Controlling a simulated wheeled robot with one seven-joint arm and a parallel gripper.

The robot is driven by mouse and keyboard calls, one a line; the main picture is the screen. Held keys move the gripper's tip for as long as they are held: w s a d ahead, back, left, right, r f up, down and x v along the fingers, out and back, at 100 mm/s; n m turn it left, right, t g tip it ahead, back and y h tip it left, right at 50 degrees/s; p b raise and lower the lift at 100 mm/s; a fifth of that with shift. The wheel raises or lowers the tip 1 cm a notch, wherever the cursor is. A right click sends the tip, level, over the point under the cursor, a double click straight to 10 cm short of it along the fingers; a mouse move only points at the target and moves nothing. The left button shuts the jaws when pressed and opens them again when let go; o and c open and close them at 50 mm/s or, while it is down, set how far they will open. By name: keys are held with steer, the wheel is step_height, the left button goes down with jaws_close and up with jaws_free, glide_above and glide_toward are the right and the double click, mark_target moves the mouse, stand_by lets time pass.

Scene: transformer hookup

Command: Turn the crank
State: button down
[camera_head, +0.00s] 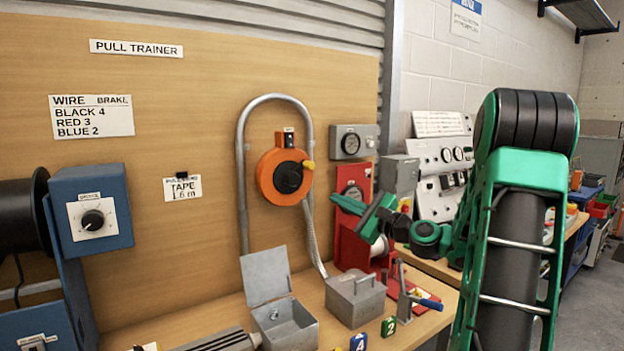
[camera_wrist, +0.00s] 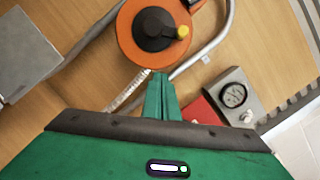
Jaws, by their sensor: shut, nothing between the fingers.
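The orange reel (camera_head: 268,178) is mounted on the wooden panel, with a black hub (camera_head: 288,178) and a yellow crank knob (camera_head: 308,165) at its right. In the wrist view the orange reel (camera_wrist: 128,50) is at top centre, and the yellow knob (camera_wrist: 183,32) sits right of its hub. My gripper (camera_head: 334,198) is to the right of and below the reel in the head view. Its green fingers (camera_wrist: 160,77) are closed together and empty, pointing toward the reel's lower edge in the wrist view. They appear apart from the knob.
A grey metal pipe (camera_head: 241,165) loops over the reel. A gauge box (camera_head: 366,142) and a red unit (camera_head: 352,238) are at its right. Below, an open grey box (camera_head: 288,325) and a closed one (camera_head: 356,298) stand on the bench. A blue dial box (camera_head: 91,238) is at left.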

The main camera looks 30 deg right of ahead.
mark_target(311, 178)
steer(key=shift+m+t+h, duration=0.3)
steer(key=shift+m+t, duration=0.1)
steer(key=shift+m, duration=0.2)
steer(key=x, duration=0.3)
steer(key=r+x, duration=0.1)
steer(key=x, duration=0.2)
steer(key=d+x, duration=0.1)
steer(key=x, duration=0.3)
steer(key=shift+r, duration=0.15)
steer(key=shift+s+a+r, duration=0.2)
steer(key=shift+a+r, duration=0.5)
steer(key=shift+r, duration=0.25)
steer(key=shift+a+r, duration=0.4)
steer(key=shift+r, duration=0.1)
steer(key=shift+a+r+n+g, duration=0.3)
steer(key=shift+a+r+n, duration=0.2)
steer(key=shift+r+n, duration=0.55)
steer(key=shift+f, duration=0.25)
